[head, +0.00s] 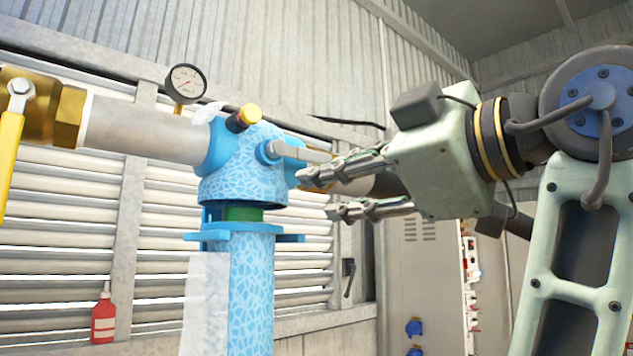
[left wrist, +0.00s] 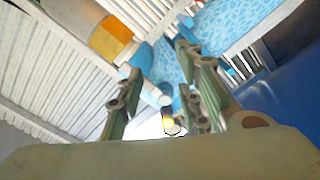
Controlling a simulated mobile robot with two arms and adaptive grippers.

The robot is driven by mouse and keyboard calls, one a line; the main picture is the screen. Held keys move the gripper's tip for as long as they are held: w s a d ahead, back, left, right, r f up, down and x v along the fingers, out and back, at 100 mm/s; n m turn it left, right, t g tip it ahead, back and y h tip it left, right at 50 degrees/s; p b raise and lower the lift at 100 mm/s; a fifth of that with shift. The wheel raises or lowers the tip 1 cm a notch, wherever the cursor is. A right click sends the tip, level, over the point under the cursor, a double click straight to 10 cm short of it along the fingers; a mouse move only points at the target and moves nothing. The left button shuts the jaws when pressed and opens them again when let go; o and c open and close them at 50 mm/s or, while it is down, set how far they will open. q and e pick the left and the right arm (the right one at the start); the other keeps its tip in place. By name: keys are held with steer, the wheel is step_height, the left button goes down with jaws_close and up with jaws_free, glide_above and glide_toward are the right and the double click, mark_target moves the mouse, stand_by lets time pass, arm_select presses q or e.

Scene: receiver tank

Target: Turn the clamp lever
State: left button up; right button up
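A grey clamp lever (head: 302,153) sticks out to the right from a blue hub on the blue mottled tank head (head: 243,165). My left gripper (head: 316,194), on the arm coming in from the right in the head view, is open. Its two fingers are apart, just below and right of the lever. The upper finger appears close to the lever's end; whether they touch I cannot tell. In the left wrist view the spread fingers (left wrist: 160,70) have a pale bar with a blue part between or behind them, probably the lever. My right gripper is not in view.
A grey pipe (head: 145,130) with a brass valve and yellow handle (head: 9,150) joins the head at left, under a pressure gauge (head: 186,83). A red bottle (head: 103,318) stands by the louvres. A grey cabinet (head: 410,285) stands behind my gripper.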

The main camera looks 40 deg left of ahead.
arm_select(q)
steer(key=shift+s+d, duration=0.15)
steer(key=shift+d, duration=2)
steer(key=shift+a, duration=0.1)
